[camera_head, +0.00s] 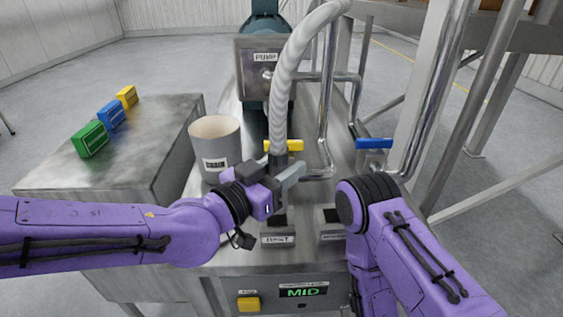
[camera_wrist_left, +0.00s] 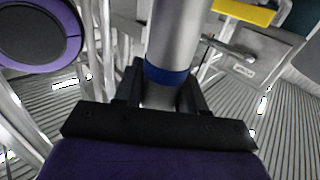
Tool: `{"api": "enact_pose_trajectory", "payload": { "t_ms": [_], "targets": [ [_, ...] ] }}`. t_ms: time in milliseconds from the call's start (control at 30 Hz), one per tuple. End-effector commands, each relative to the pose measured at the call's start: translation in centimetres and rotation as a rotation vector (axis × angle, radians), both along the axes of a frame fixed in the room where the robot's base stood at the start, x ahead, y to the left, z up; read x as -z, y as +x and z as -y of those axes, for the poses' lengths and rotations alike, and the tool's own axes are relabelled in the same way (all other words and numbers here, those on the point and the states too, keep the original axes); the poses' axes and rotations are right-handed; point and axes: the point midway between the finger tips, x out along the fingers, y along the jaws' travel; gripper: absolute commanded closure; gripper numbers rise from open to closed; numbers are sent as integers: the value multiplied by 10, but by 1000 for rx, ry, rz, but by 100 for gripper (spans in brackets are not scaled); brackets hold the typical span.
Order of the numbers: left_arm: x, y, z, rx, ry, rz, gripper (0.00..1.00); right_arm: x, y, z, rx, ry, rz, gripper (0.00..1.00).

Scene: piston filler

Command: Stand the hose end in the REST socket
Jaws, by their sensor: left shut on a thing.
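The ribbed grey-white hose (camera_head: 284,90) comes down from the top of the head view, and its dark lower end (camera_head: 278,146) is in my left gripper (camera_head: 280,172). In the left wrist view the hose end is a smooth metal tube with a blue band (camera_wrist_left: 168,74), between the dark fingers of my left gripper (camera_wrist_left: 160,98). The tip of the hose end is hidden by the gripper. The REST socket (camera_head: 278,239), a labelled block with a dark top, is below and in front of the gripper, apart from it. My right gripper is not visible; only its arm shows.
A second labelled block (camera_head: 332,237) stands right of the REST socket. A grey-white cup (camera_head: 215,150) is left of the gripper. Yellow (camera_head: 292,146) and blue (camera_head: 374,143) valve handles are behind. Green (camera_head: 90,139), blue (camera_head: 111,116) and yellow (camera_head: 126,96) boxes sit on the left table.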

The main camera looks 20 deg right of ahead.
Motion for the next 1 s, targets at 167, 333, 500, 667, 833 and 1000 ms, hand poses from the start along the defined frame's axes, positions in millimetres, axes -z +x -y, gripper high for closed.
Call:
{"api": "enact_pose_trajectory", "payload": {
  "t_ms": [167,333,500,667,833,1000],
  "targets": [
    [7,1,-1,-2,-2,1,100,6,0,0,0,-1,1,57],
    [6,1,-1,-3,-2,1,100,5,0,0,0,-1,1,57],
    [7,-2,-4,-3,-2,1,100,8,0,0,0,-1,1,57],
    [7,-3,-5,-3,-2,1,100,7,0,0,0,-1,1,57],
    [9,-3,-5,-3,-2,1,100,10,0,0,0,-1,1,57],
    [10,-2,-4,-3,-2,1,100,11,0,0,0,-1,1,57]
  ]
}}
